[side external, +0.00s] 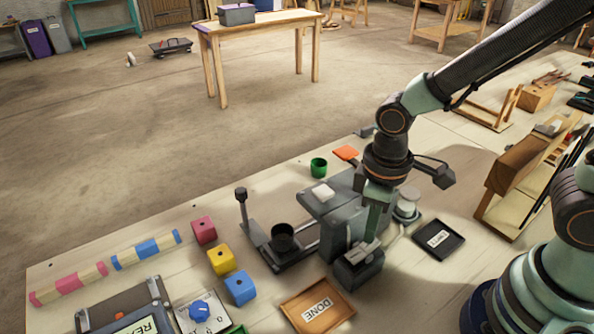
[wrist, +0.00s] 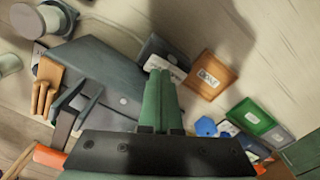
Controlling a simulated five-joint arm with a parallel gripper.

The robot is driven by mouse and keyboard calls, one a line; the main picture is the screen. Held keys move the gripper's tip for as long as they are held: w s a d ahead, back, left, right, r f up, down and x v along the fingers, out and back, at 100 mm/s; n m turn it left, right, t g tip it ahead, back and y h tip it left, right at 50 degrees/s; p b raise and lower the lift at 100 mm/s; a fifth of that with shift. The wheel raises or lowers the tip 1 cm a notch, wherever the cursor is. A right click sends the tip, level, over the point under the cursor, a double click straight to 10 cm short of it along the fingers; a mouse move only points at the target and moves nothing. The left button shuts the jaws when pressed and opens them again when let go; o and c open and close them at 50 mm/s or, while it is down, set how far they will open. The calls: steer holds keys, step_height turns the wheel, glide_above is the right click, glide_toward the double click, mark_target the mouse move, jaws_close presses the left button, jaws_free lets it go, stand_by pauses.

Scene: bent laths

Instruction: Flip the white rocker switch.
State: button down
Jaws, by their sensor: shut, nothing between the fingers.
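The white rocker switch (side external: 361,252) appears as a pale piece on top of a small dark grey box (side external: 358,273), in front of the larger grey machine. In the wrist view the pale rocker (wrist: 163,66) shows just beyond my fingertips on the dark box (wrist: 157,46). My gripper (side external: 370,238) points down at the rocker, with its green fingers together and nothing between them. In the wrist view my gripper (wrist: 158,72) covers part of the box. I cannot tell whether the tips touch the rocker or which way it is tilted.
The grey machine (side external: 345,217) with a white pad stands right behind the box. A wooden DONE tray (side external: 318,305) lies in front to the left, and a black tray (side external: 439,240) to the right. Coloured cubes (side external: 221,261) and a black cup (side external: 283,237) stand further left.

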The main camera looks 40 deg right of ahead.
steer(key=shift+f, duration=1)
stand_by(0.5)
steer(key=shift+r, duration=3.5)
steer(key=w+d+r+m+t, duration=0.3)
steer(key=d+r+m+t, duration=0.2)
steer(key=d+r, duration=0.5)
steer(key=shift+d+r+m+t, duration=0.15)
steer(key=shift+d+m+t, duration=0.15)
steer(key=shift+d+m, duration=0.35)
steer(key=shift+d, duration=0.1)
